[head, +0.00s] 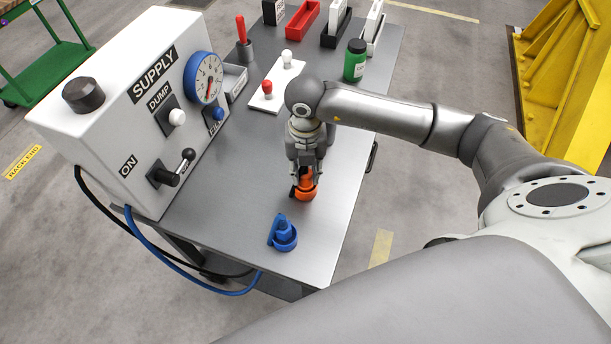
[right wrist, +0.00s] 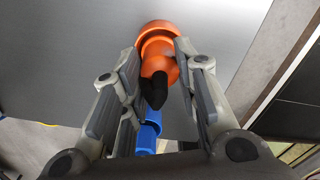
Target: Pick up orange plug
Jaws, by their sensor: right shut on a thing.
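The orange plug (head: 306,188) stands on the grey tabletop in the head view. My right gripper (head: 305,172) reaches down onto it from above and is shut on it. In the right wrist view the orange plug (right wrist: 158,50), with a dark tip, sits between the two fingers of my right gripper (right wrist: 160,75). The plug's wide round base appears to be at the table surface; I cannot tell whether it is lifted. My left gripper is not in view.
A blue plug (head: 284,236) stands nearer the table's front edge. The white supply box (head: 130,110) with gauge and levers stands at left. A green bottle (head: 355,60), a white plate with knobs (head: 277,88) and several trays stand behind. Hoses hang at lower left.

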